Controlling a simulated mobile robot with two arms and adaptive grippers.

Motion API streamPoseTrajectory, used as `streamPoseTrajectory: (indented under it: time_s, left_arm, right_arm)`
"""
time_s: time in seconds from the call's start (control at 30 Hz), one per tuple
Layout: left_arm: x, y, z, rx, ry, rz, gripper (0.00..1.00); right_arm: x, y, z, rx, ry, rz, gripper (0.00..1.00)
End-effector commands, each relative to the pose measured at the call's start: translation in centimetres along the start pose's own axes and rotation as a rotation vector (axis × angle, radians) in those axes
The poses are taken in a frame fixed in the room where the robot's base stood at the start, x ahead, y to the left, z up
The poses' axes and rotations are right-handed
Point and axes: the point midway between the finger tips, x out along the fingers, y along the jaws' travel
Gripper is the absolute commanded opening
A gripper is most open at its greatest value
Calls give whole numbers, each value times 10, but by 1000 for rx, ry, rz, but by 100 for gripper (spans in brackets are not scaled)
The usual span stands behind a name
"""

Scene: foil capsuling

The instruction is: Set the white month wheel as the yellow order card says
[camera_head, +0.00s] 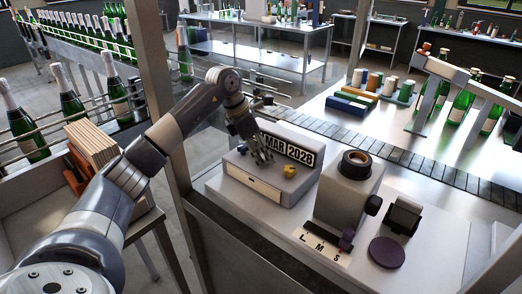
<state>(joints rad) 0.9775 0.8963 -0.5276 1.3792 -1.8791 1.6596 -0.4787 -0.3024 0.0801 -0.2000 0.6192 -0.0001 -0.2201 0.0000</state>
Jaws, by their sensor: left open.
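A grey date-setting box (305,187) stands on the bench, with a black display (300,152) on top that reads MAR 2028. A blue knob (242,149) and a yellow knob (290,171) show on its front ledge. A pale card-like strip (252,188) lies on its front face; its writing is too small to read. My left gripper (264,157) is open, fingers pointing down between the two knobs, just in front of the display's left end. The white month wheel does not show clearly; the fingers cover that spot, and I cannot tell whether they touch it.
Right of the box stands a grey machine (348,190) with a dark round opening, beside L, M, S marks. A purple disc (386,252) lies in front. A conveyor (400,160) runs behind. A metal post (160,90) stands close to my left arm. Bottles (70,105) line the left side.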

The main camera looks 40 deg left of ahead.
Motion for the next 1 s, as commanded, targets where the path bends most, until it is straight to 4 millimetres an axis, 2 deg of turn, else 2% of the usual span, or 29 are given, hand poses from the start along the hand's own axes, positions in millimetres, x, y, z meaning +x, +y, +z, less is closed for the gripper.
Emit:
streamPoseTrajectory:
  time_s: [0.27,0.4,0.47,0.73,1.0]
  left_arm:
    - [2,0,0,-1,0,0,46]
    - [1,0,0,-1,0,0,15]
    - [1,0,0,-1,0,-1,4]
    - [0,1,0,36,1,-18,5]
    - [0,4,1,249,2,-106,5]
  right_arm:
    - [0,0,-2,0,3,0,49]
    - [0,0,-3,0,4,0,49]
    - [0,0,-3,0,4,0,49]
    - [-2,0,-3,0,4,0,49]
    - [-11,0,-4,0,4,0,49]
